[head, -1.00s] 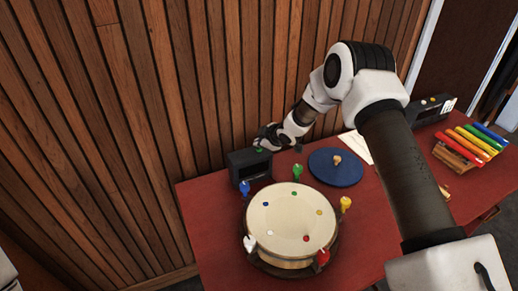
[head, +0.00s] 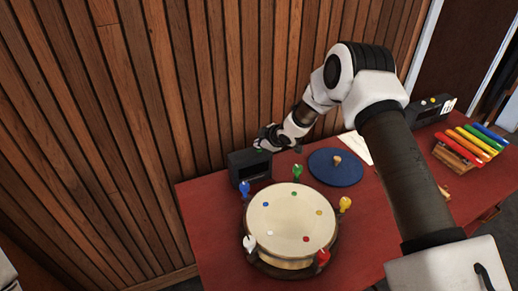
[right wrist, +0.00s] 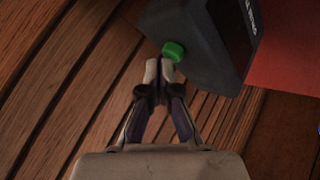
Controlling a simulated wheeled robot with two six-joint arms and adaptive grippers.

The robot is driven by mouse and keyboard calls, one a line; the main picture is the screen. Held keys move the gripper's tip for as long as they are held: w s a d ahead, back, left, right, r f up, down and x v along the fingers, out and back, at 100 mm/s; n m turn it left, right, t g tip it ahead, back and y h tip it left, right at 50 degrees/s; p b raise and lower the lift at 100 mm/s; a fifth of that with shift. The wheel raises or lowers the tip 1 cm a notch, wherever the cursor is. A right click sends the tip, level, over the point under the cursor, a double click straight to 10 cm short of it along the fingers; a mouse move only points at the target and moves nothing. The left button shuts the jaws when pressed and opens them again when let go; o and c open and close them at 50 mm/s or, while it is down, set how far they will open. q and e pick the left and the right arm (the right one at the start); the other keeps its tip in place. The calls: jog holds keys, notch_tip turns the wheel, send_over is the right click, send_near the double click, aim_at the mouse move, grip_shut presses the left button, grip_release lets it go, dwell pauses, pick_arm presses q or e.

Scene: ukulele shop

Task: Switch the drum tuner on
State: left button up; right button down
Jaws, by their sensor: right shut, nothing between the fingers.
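The drum tuner (head: 249,167) is a dark box at the back left of the red table, behind the drum. Its screen looks dark in the head view. In the right wrist view the tuner (right wrist: 205,45) shows a green button (right wrist: 173,50) on its top. My right gripper (right wrist: 158,72) is shut and empty, with its fingertips right beside the green button; I cannot tell whether they touch it. In the head view my right gripper (head: 262,145) is over the tuner's top and mostly hides the button. My left gripper is not in view.
The drum (head: 290,222) with coloured pegs stands in front of the tuner. A blue disc with a knob (head: 335,170) lies to the right. A second dark box (head: 428,112) and coloured bars (head: 470,143) are farther right. The slatted wall (head: 150,110) is close behind.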

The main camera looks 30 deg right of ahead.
aim_at(260, 150)
jog(key=shift+f, duration=0.4)
jog(key=shift+r+p, duration=0.3)
jog(key=shift+r, duration=0.25)
notch_tip(260, 150, up, 6)
jog(key=p, duration=0.5)
